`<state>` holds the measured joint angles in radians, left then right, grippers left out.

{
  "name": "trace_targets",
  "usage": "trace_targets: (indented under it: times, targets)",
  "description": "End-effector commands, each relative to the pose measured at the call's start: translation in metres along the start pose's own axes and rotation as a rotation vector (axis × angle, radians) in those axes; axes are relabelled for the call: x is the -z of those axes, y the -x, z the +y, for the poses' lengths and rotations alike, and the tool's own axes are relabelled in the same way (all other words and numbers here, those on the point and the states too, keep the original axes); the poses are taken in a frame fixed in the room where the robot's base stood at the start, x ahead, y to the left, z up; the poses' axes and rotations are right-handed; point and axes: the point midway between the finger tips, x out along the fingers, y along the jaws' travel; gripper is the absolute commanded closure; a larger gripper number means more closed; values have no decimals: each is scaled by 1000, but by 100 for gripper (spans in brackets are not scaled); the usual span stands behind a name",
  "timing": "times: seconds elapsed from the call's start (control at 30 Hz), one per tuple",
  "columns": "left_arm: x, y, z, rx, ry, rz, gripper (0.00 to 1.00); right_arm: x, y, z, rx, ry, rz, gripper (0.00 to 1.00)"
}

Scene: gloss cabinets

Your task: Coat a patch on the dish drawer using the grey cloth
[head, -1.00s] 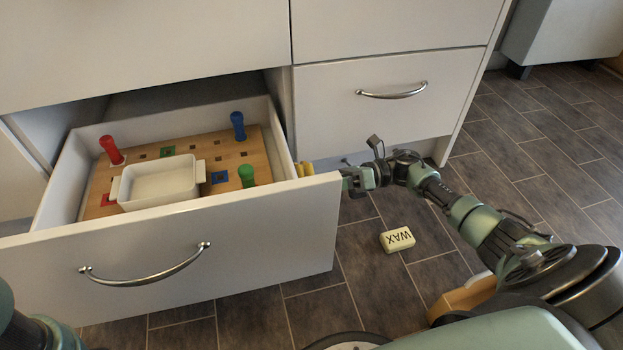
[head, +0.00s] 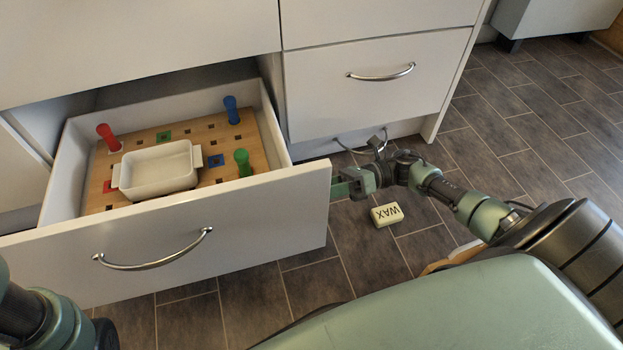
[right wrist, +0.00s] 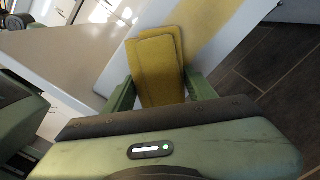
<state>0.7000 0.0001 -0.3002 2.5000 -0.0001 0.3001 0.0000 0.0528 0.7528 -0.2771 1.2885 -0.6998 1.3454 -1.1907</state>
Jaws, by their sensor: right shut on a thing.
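The dish drawer (head: 240,236) is pulled open, with a white dish (head: 158,188) on a wooden peg board inside. My right gripper (head: 345,185) is beside the drawer's right outer side, just behind its front panel. In the right wrist view my right gripper (right wrist: 160,92) is shut on a yellow folded cloth or pad (right wrist: 161,55); no grey cloth shows. The pad lies close to the pale drawer side; contact cannot be told. A yellow patch (right wrist: 215,32) shows on that side beside the pad. My left arm shows at the lower left, its gripper out of view.
Red (head: 108,137), blue (head: 231,109) and green (head: 242,162) pegs stand on the board (head: 196,132). A wax block (head: 386,215) lies on the floor near my right arm. A closed drawer (head: 372,92) is behind the gripper. Floor at the right is clear.

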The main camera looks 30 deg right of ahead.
Motion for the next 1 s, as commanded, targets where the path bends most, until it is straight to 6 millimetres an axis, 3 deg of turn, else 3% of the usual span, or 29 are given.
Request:
trace_targets:
  times: [0.53,1.0]
  targets:
    - [-7,-21,-4,0,0,0,22,23,0,28,-6,-1,1,84]
    - [-6,-18,-4,0,0,0,22,27,6,28,-2,1,1,84]
